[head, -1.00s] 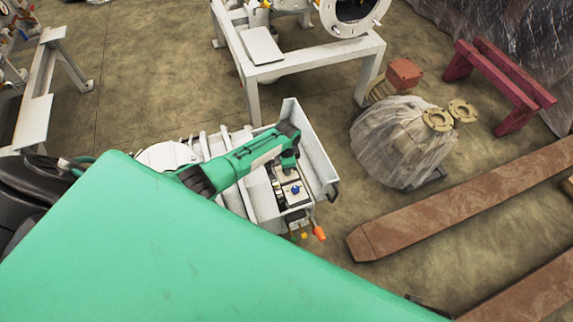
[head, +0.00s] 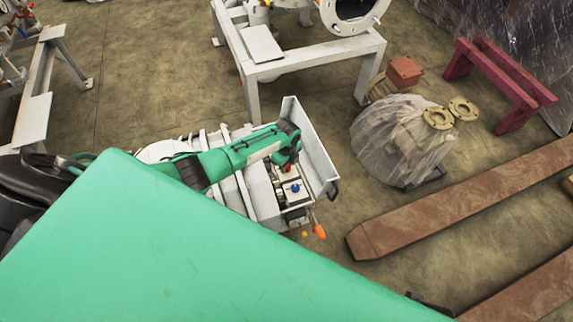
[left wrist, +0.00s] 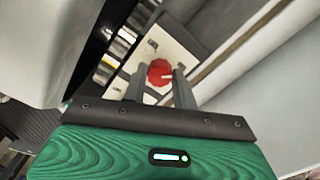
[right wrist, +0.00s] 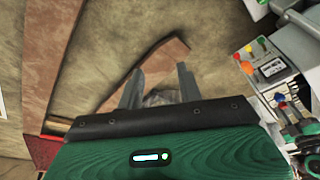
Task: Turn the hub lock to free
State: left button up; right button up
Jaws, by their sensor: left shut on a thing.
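A red round knob (left wrist: 159,73) sits on a pale plate in the left wrist view, between the fingertips of my left gripper (left wrist: 158,88). The gripper is shut on it. In the head view the left gripper (head: 288,164) comes down on the white machine (head: 318,150), over its control panel, and largely hides the knob. A blue knob (head: 295,188) stands on the panel just in front of it. Which control is the hub lock is not labelled legibly. My right gripper (right wrist: 158,88) is open and empty, above the floor beside the machine.
An orange-tipped lever (head: 319,231) sticks out at the panel's front. A white raised side wall borders the panel on the right. A plastic-wrapped round part (head: 395,145) and rusty beams (head: 465,200) lie right of the machine, with bare floor between.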

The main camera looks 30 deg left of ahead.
aim_at(287, 167)
pick_arm(q)
jog(key=shift+d+m, duration=0.1)
jog(key=shift+m, duration=0.8)
pick_arm(e)
jog(key=shift+s+r, duration=0.25)
jog(key=shift+s, duration=0.1)
jog(key=shift+w, duration=0.2)
pick_arm(q)
jog(key=o, duration=1)
pick_arm(e)
jog(key=shift+w+r, duration=0.15)
jog(key=shift+w, duration=0.15)
pick_arm(q)
jog(key=shift+r, duration=0.1)
jog(key=shift+r, duration=0.35)
notch_tip(287, 167, up, 13)
jog(key=shift+f+p, duration=0.1)
jog(key=shift+p, duration=1.15)
pick_arm(e)
notch_tip(287, 167, down, 6)
jog(key=s, duration=0.1)
jog(key=shift+s+g, duration=0.3)
jog(key=shift+d+r, duration=0.1)
